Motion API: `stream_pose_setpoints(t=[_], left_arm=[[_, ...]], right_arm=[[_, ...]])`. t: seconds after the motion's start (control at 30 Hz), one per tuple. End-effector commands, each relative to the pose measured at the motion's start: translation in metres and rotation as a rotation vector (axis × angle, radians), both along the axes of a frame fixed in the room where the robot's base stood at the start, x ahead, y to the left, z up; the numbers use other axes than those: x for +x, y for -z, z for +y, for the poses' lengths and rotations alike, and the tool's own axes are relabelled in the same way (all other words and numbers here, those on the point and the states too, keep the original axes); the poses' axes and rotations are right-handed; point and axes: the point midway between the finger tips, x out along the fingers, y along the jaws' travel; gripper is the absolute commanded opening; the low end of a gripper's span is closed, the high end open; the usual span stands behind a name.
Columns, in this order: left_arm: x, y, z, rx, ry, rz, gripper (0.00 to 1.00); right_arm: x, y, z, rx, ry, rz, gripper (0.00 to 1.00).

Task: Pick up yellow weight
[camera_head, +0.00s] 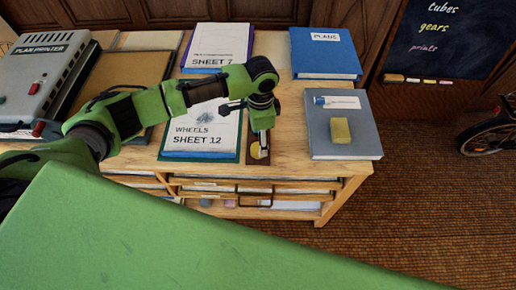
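My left arm reaches in from the left, and my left gripper (263,150) points down over the front edge of the wooden cabinet top. A small round yellow thing (255,152), perhaps the yellow weight, lies at its fingertips on a narrow brown strip. The fingers partly cover it, and I cannot tell whether they are around it or beside it. A yellow block (341,131) lies on the grey book to the right, apart from the gripper. My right gripper is out of view.
The grey book (330,148) also bears a white-and-blue labelled item (337,102). A blue "PLANS" book (325,60) lies behind it. The "WHEELS SHEET 12" folder (190,135) is left of the gripper. A grey "PLAN PRINTER" (45,70) stands far left. Drawers are below.

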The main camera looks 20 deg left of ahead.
Motion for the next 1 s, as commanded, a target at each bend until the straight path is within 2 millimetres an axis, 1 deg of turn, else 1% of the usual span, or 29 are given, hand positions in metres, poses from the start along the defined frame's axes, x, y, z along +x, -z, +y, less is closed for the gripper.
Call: stream_pose_setpoints(t=[0.17, 0.3, 0.43, 0.53, 0.73, 0.77, 0.8, 0.87, 0.9, 0.97, 1.0], left_arm=[[0.0, 0.012, 0.002, 0.002, 0.0, 0.003, 0.55], [0.001, 0.031, 0.006, 0.002, -0.001, 0.003, 0.55], [0.001, 0.05, 0.006, 0.001, 0.0, 0.003, 0.55], [0.002, 0.056, 0.006, 0.0, 0.0, 0.0, 0.55], [0.002, 0.057, 0.006, 0.0, 0.001, 0.0, 0.55], [0.002, 0.057, 0.006, 0.0, 0.001, 0.0, 0.52], [0.002, 0.057, 0.006, 0.0, 0.001, 0.0, 0.42], [0.002, 0.057, 0.006, 0.0, 0.001, 0.0, 0.26], [0.002, 0.056, 0.006, 0.0, 0.001, 0.0, 0.16], [0.002, 0.056, 0.006, 0.0, 0.001, 0.0, 0.0], [0.002, 0.056, 0.006, 0.0, 0.001, 0.0, 0.0]], right_arm=[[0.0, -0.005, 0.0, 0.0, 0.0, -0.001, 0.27], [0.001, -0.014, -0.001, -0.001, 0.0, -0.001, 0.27], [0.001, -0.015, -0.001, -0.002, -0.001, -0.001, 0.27], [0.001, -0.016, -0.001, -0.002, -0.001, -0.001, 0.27], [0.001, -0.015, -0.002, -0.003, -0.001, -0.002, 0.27], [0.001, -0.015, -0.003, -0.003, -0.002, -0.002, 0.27], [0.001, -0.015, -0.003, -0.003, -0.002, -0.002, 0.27], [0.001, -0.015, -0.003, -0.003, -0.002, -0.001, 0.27], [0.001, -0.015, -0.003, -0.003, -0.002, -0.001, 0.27], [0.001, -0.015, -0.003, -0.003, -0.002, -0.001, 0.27], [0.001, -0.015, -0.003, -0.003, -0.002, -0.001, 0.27]])
